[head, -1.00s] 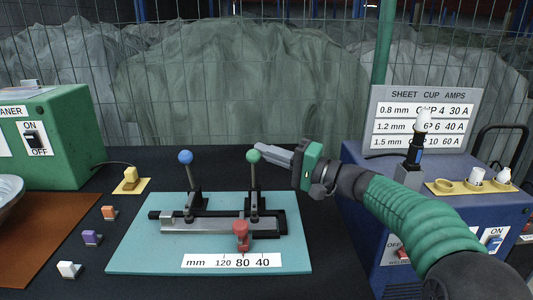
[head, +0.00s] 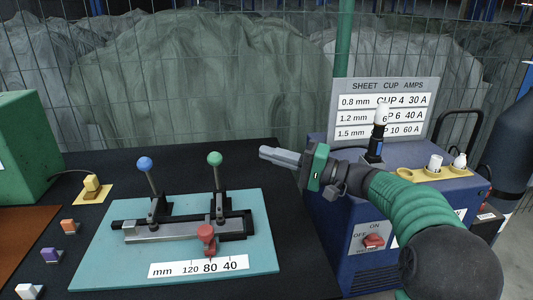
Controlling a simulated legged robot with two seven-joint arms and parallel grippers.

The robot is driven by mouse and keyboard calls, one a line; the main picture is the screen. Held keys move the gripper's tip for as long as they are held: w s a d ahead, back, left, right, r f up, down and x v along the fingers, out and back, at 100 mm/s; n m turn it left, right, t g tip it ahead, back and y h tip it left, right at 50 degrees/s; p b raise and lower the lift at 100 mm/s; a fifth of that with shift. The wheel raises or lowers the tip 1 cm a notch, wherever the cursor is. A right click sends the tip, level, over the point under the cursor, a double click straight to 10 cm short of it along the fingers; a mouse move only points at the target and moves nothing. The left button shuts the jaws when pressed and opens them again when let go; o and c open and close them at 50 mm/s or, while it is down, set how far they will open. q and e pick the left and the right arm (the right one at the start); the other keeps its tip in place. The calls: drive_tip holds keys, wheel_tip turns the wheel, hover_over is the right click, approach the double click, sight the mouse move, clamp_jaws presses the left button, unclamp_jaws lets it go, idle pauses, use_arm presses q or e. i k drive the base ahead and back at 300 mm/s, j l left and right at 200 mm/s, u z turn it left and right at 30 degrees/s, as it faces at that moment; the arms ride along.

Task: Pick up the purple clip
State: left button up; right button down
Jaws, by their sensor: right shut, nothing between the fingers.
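The purple clip (head: 50,255) lies on the black table at the left, between an orange clip (head: 69,226) and a white clip (head: 29,290). My right gripper (head: 262,152) is shut and empty. It is raised at the right of the green-knobbed lever, far to the right of the purple clip, with its fingers pointing left. My left gripper is not in view.
A teal board (head: 255,258) carries a clamp fixture with a blue-knobbed lever (head: 145,164), a green-knobbed lever (head: 215,159) and a red knob (head: 206,233). A yellow block (head: 91,183) sits behind the clips. A blue machine (head: 335,215) stands at the right.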

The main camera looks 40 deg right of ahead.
sight(52, 255)
drive_tip(key=k+l, duration=0.7)
drive_tip(key=k, duration=0.15)
